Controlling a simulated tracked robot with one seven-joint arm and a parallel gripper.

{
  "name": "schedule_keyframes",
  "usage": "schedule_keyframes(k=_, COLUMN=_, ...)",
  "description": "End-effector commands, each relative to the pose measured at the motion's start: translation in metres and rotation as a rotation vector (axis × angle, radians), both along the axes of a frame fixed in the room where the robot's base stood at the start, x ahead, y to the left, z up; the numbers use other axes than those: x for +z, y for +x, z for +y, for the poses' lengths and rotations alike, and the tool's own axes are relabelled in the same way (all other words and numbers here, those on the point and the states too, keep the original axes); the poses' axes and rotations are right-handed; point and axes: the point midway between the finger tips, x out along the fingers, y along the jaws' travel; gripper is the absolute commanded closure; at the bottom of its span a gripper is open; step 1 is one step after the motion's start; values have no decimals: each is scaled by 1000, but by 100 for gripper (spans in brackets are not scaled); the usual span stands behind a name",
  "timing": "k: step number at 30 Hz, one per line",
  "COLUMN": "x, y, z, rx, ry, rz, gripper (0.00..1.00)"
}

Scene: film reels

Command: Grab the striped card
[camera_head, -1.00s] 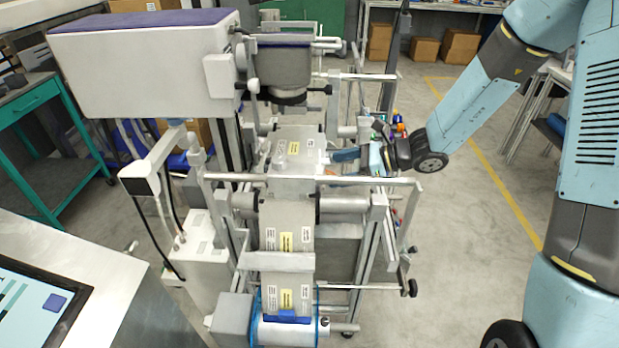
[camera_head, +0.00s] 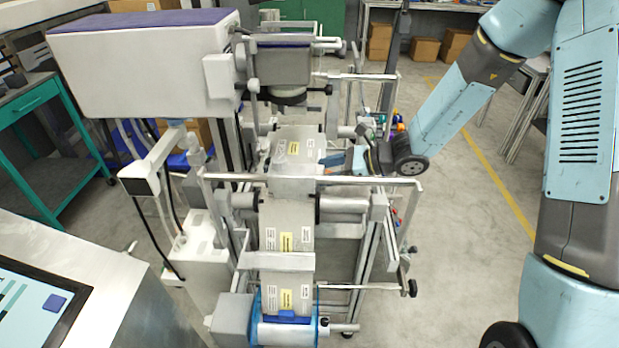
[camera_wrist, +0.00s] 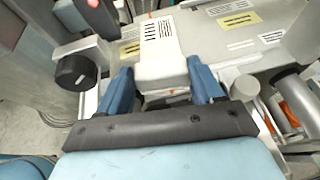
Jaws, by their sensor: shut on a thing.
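A white, block-like piece with black stripes, the best match for the striped card (camera_wrist: 158,52), is between the two blue fingers of my gripper (camera_wrist: 162,88) in the wrist view. The fingers are shut on its sides. Its near end is partly hidden by the dark palm. In the head view my gripper (camera_head: 343,160) reaches from the right to the middle of the film machine (camera_head: 290,225). I cannot tell there whether the piece touches the machine's surface.
The film strip (camera_wrist: 240,20) with yellow and white labels lies just behind the piece. A black knob (camera_wrist: 80,70) is close at left. In the head view a metal rail (camera_head: 330,181) runs in front of my gripper. Open floor (camera_head: 460,235) is at right.

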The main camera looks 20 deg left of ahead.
Motion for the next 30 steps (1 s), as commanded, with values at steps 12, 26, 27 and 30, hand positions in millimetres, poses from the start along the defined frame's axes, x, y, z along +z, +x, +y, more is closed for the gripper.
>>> schedule_keyframes(k=12, x=0, y=0, z=0, rx=0, ry=0, rz=0, gripper=67)
schedule_keyframes(k=26, x=41, y=4, z=-7, rx=-3, ry=1, rz=-6, gripper=68)
schedule_keyframes(k=27, x=48, y=7, z=-14, rx=-5, ry=1, rz=-7, gripper=68)
schedule_keyframes(k=30, x=69, y=13, z=-31, rx=-5, ry=0, rz=-7, gripper=68)
